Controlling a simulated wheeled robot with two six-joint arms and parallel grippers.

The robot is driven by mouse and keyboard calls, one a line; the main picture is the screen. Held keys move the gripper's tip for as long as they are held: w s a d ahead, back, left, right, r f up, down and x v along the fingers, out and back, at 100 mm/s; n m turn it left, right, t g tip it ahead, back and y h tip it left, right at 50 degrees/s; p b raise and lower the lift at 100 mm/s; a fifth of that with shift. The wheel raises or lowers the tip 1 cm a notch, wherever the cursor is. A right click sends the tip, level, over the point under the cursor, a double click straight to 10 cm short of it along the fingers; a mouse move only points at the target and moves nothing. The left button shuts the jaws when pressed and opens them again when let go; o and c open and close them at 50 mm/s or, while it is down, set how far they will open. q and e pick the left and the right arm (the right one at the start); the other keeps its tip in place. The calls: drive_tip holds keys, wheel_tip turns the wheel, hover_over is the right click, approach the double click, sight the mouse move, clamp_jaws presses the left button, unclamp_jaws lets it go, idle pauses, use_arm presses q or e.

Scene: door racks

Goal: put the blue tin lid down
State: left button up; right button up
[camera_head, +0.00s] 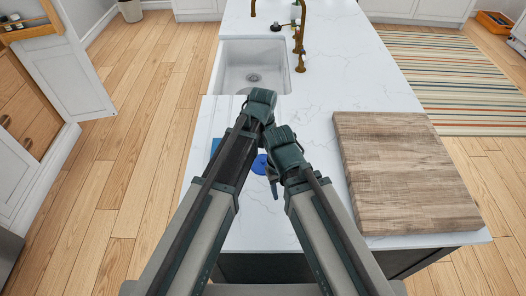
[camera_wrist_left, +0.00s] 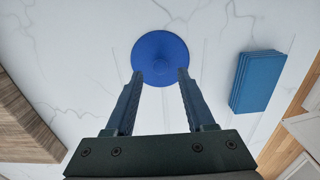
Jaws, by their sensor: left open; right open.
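The blue tin lid (camera_wrist_left: 160,50) is a round disc that appears to lie flat on the white marble counter, with a small raised knob in its middle. In the head view the lid (camera_head: 260,164) is partly hidden behind my arms. My left gripper (camera_wrist_left: 161,77) is open, its two fingertips over the near edge of the lid, one on each side of the knob. The wrist view does not show whether the tips touch the lid. My right gripper (camera_head: 274,184) hangs just beside the lid in the head view, its fingers small and partly hidden.
A stack of blue flat pieces (camera_wrist_left: 257,82) lies on the counter near the lid. A wooden board (camera_head: 400,170) covers the right part of the counter. The sink (camera_head: 250,68) and brass tap (camera_head: 301,35) are farther back. Bare marble surrounds the lid.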

sight(263, 160)
use_arm(q)
wheel_tip(263, 160, up, 9)
drive_tip(key=p, duration=0.8)
use_arm(e)
wheel_tip(263, 160, up, 9)
